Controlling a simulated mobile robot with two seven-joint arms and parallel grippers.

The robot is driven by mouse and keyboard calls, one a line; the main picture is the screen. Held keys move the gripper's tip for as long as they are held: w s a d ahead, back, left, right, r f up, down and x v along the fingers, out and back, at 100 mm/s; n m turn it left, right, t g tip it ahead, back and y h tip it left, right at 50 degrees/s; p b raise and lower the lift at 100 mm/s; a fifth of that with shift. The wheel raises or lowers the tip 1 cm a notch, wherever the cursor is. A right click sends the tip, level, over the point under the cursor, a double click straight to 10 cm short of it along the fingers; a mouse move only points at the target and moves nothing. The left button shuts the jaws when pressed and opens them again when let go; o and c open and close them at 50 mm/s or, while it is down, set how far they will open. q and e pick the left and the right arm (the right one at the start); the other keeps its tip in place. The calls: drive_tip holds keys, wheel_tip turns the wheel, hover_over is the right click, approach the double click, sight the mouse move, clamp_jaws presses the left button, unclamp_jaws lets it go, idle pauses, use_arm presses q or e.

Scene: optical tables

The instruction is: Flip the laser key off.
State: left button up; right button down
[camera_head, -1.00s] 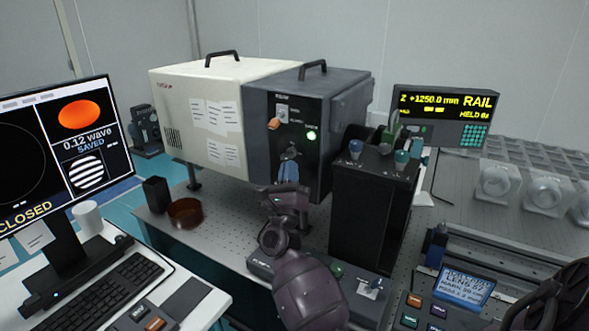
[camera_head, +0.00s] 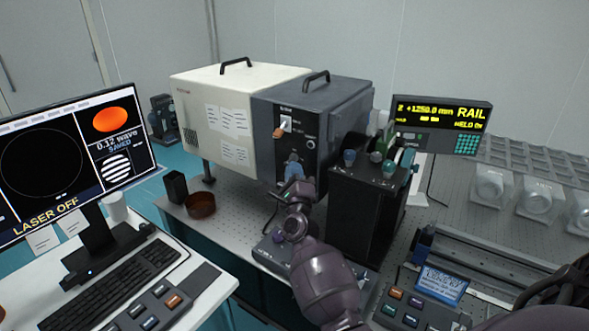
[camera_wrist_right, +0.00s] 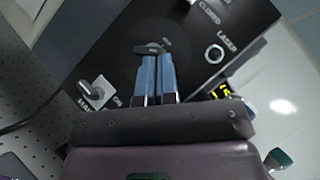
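The laser key (camera_wrist_right: 151,48) is a small dark bar on the black front panel (camera_wrist_right: 195,50) of the laser box. In the wrist view it lies roughly crosswise at my fingertips. My right gripper (camera_head: 294,166) is at that panel in the head view. Its two blue fingers (camera_wrist_right: 156,78) lie side by side with almost no gap, and I see nothing held between them. Their tips are at the key; whether they touch it I cannot tell. The monitor (camera_head: 60,165) reads "LASER OFF". The panel's lamp (camera_head: 311,143) is unlit. My left gripper is out of view.
A tall black unit (camera_head: 365,215) with several knobs stands close to the right of my right gripper. An orange-tipped switch (camera_head: 279,133) sits above it on the panel.

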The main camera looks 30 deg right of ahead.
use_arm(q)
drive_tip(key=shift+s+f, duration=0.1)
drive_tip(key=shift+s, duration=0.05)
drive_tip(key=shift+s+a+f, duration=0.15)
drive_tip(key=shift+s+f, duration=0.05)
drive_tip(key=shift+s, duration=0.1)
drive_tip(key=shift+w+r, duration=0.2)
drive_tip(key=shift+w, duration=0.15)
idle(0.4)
